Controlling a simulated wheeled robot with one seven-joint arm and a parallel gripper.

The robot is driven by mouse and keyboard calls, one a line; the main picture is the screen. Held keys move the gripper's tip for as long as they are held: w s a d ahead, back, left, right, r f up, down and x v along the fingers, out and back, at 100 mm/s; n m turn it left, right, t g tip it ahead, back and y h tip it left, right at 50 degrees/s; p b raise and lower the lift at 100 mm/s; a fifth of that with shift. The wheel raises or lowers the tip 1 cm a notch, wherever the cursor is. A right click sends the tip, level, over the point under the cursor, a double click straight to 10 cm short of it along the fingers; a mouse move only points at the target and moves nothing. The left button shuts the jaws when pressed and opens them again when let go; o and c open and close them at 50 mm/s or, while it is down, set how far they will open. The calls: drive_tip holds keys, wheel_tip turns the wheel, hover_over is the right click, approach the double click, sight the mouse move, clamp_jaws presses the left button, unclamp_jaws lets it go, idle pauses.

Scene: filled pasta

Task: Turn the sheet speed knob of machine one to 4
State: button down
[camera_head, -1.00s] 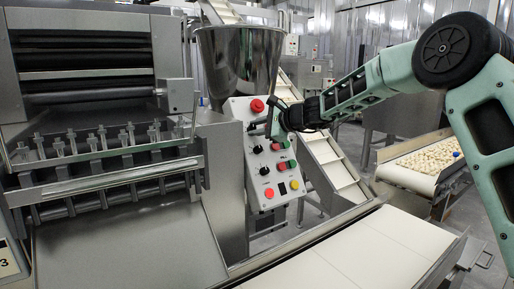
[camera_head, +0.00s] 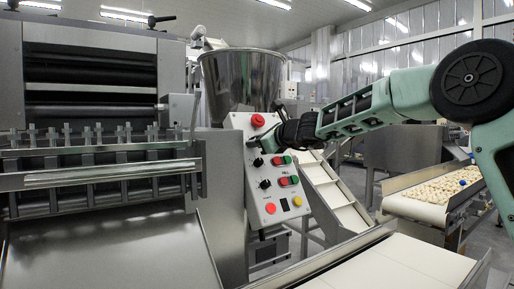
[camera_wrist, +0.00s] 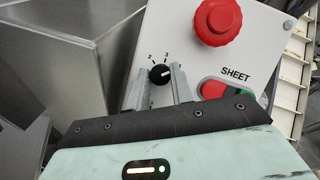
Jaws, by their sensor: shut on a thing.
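The sheet speed knob (camera_wrist: 160,73) is a small black dial on the white control panel (camera_wrist: 258,60), left of the word SHEET. The numbers 2 and 3 show above it in the wrist view; its pointer mark is too small to read surely. My gripper (camera_wrist: 159,84) has one finger on each side of the knob and is shut on it. In the head view my gripper (camera_head: 262,140) is at the upper part of the panel, below the red stop button (camera_head: 258,120), and hides the knob.
Two more black knobs (camera_head: 258,162) (camera_head: 265,184) and several coloured buttons lie lower on the panel. A steel hopper (camera_head: 240,80) stands above it. The sheet roller machine (camera_head: 90,180) is at left. A white belt (camera_head: 390,265) runs in front; a pasta conveyor (camera_head: 430,213) is at right.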

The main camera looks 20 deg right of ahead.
drive_tip(key=shift+d+f, duration=0.1)
idle(0.3)
drive_tip(key=c, duration=1.2)
unclamp_jaws()
drive_tip(key=shift+s, duration=0.1)
drive_tip(key=b+v, duration=0.1)
drive_tip(key=v, duration=1.6)
drive_tip(key=shift+s, duration=0.1)
